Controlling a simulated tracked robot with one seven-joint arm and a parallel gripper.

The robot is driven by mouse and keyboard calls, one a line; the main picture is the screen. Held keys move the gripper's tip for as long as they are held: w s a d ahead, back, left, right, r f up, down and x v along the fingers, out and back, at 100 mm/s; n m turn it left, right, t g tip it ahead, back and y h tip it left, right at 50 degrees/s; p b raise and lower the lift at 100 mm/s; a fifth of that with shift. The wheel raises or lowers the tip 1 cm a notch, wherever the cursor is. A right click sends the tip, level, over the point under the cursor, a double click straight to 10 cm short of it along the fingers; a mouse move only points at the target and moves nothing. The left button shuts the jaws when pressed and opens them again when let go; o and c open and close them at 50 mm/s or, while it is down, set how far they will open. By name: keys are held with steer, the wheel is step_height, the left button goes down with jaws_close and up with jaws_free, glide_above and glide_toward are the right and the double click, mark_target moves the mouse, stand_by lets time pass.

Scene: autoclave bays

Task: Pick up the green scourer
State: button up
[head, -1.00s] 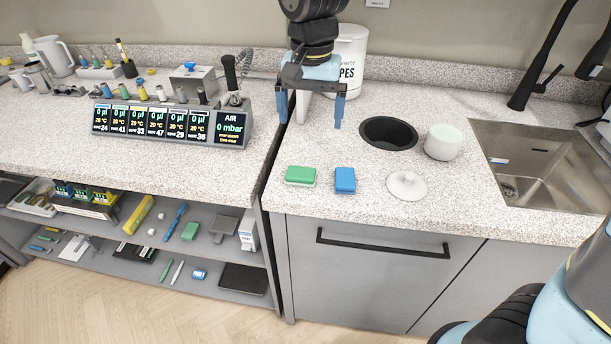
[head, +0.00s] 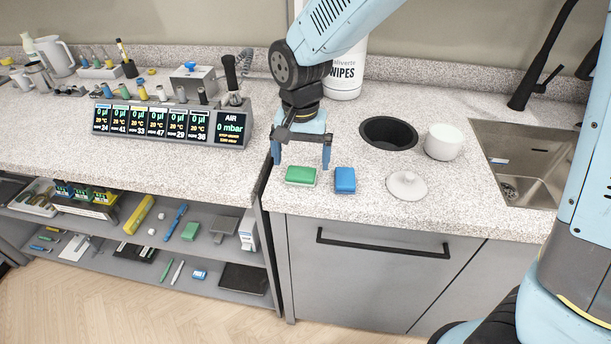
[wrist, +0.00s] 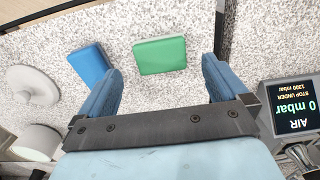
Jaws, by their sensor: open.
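The green scourer (head: 300,175) lies flat on the speckled counter near its front edge, left of a blue sponge-like block (head: 345,180). My gripper (head: 301,166) is open and empty, pointing down just behind and above the scourer in the head view. In the wrist view the green scourer (wrist: 160,55) lies ahead of the fingertips, between the lines of the two open fingers (wrist: 160,78). The blue block (wrist: 89,64) is close to the left finger there. Nothing hides the scourer's top.
A white lid (head: 406,186), a round black opening (head: 388,133), a white pot (head: 443,142) and a sink (head: 535,160) are to the right. A wipes tub (head: 345,75) stands behind. A display unit (head: 170,122) is on the left counter, past a gap.

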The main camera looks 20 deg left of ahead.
mark_target(301, 171)
steer(key=shift+f, duration=2)
steer(key=c, duration=1.2)
steer(key=shift+o, duration=0.2)
steer(key=shift+r, duration=0.7)
steer(key=s+d+r, duration=0.3)
steer(key=s+r, duration=0.3)
steer(key=s+d+r, duration=0.2)
steer(key=s+r, duration=0.3)
steer(key=s, duration=0.1)
steer(key=shift+s+d+r, duration=0.35)
steer(key=shift+s+d, duration=0.05)
